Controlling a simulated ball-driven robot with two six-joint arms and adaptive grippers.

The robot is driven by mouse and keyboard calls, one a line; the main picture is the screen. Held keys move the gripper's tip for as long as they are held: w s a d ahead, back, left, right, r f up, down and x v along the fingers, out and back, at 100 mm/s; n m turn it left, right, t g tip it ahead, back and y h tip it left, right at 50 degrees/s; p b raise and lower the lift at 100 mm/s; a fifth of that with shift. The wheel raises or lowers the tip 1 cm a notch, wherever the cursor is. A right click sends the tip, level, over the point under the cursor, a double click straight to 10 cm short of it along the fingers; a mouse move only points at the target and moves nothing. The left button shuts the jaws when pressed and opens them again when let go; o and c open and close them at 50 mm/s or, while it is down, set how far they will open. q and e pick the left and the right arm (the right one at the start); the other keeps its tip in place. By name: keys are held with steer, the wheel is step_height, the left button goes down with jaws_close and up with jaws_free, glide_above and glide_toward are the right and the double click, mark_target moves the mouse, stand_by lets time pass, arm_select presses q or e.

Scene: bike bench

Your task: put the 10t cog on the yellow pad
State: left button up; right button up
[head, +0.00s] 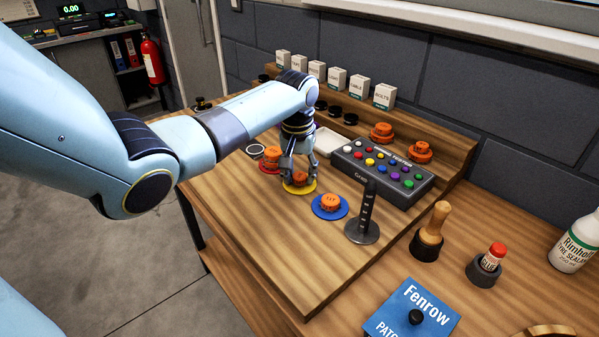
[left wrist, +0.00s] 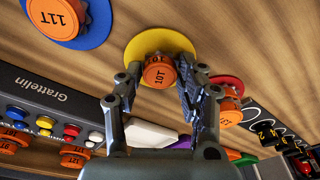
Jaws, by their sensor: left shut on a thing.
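The orange 10T cog (left wrist: 159,74) is between the fingers of my left gripper (left wrist: 154,88), over the yellow pad (left wrist: 147,45). In the head view the left gripper (head: 299,173) points down at the yellow pad (head: 299,188), with the cog (head: 300,178) partly hidden by its fingers. The left gripper is shut on the cog. Whether the cog touches the pad, I cannot tell. My right gripper is not in view.
A blue pad (head: 318,212) with the 11T cog (head: 330,201) lies close to the right. A red pad (head: 264,168) with an orange cog (head: 272,153) lies to the left. A dark post (head: 368,213) and a button box (head: 377,165) stand nearby.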

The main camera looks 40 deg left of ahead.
mark_target(298, 180)
arm_select(q)
steer(key=shift+f, duration=0.15)
steer(key=o, duration=1)
steer(key=shift+o, duration=0.2)
step_height(298, 180, up, 12)
steer(key=s, duration=0.1)
steer(key=shift+d, duration=0.35)
steer(key=shift+s, duration=0.15)
